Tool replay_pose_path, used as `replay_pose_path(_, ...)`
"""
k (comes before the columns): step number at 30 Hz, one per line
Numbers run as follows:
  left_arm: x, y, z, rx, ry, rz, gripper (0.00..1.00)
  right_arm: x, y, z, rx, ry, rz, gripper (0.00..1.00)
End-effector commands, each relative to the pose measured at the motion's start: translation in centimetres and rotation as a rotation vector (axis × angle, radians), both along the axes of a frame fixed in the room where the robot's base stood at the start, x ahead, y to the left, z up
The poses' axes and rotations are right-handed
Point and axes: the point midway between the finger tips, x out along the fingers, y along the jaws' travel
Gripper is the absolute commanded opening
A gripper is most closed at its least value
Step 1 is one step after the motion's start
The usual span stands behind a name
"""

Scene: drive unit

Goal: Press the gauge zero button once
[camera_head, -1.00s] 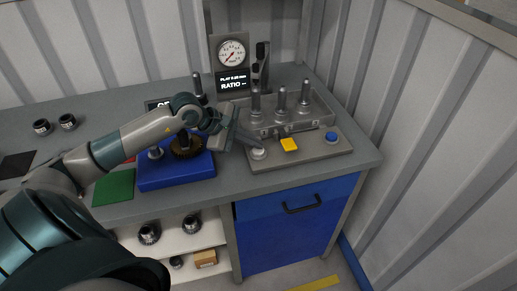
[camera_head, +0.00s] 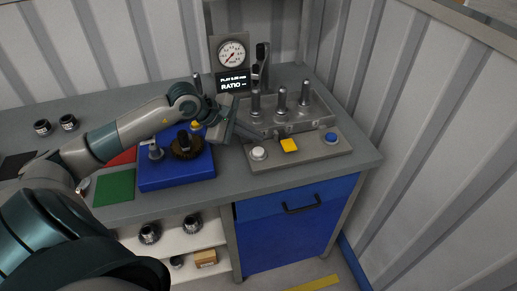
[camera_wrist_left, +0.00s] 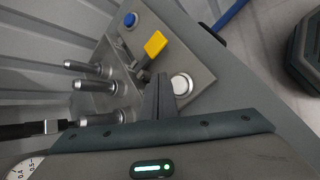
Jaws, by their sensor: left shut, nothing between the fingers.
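A round white button (camera_head: 258,153) sits on the left of the grey panel (camera_head: 318,153). A blue button (camera_head: 330,137) sits at the panel's right end. Which one is the gauge zero button cannot be read. The round gauge (camera_head: 232,55) stands behind, above a dark display (camera_head: 232,83). My left gripper (camera_head: 260,137) is shut and empty, its tips just above and behind the white button, seemingly apart from it. In the left wrist view, the shut fingers (camera_wrist_left: 160,82) point beside the uncovered white button (camera_wrist_left: 181,85). My right gripper is out of view.
A yellow lever tab (camera_head: 289,145) lies between the buttons, with several upright metal posts (camera_head: 282,98) behind it. A blue fixture (camera_head: 176,176) with a dark gear (camera_head: 186,147) stands left of the panel. The front strip of the bench is clear.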

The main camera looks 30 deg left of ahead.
Motion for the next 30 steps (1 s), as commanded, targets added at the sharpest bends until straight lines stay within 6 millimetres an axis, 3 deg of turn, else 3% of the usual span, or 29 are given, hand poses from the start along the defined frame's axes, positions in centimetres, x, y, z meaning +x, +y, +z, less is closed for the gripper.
replay_pose_path(14,0.0,0.0,3.9,0.001,-0.002,-0.001,0.0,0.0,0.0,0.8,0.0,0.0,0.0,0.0)
replay_pose_path(30,0.0,0.0,4.5,0.001,0.0,0.0,0.0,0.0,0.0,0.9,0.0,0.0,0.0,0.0)
